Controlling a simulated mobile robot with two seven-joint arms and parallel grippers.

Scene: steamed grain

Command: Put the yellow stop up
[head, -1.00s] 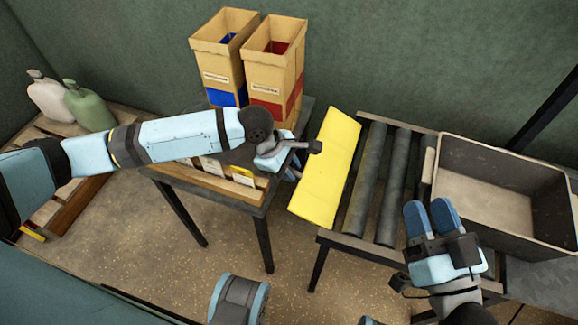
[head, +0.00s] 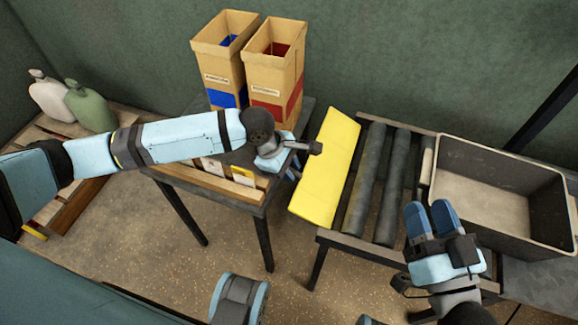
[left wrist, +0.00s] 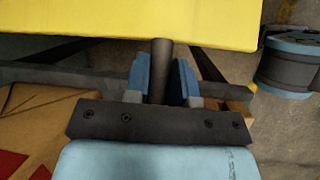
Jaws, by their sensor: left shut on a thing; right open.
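The yellow stop (head: 325,170) is a wide flat yellow plate at the left end of the roller conveyor (head: 387,190). Its broad face shows in the head view, and its edge spans the top of the left wrist view (left wrist: 130,22). My left gripper (head: 296,168) is at the plate's left side. In the left wrist view its blue fingers (left wrist: 160,80) are shut on a dark round handle (left wrist: 160,65) that meets the plate. My right gripper (head: 431,215) is open and empty, above the conveyor near the grey bin.
A grey bin (head: 490,205) stands at the conveyor's right. Two cardboard boxes, one blue-marked (head: 218,62) and one red-marked (head: 268,70), stand on the dark table behind my left arm. Jugs (head: 90,108) stand on a pallet at far left. Floor is open between table and conveyor.

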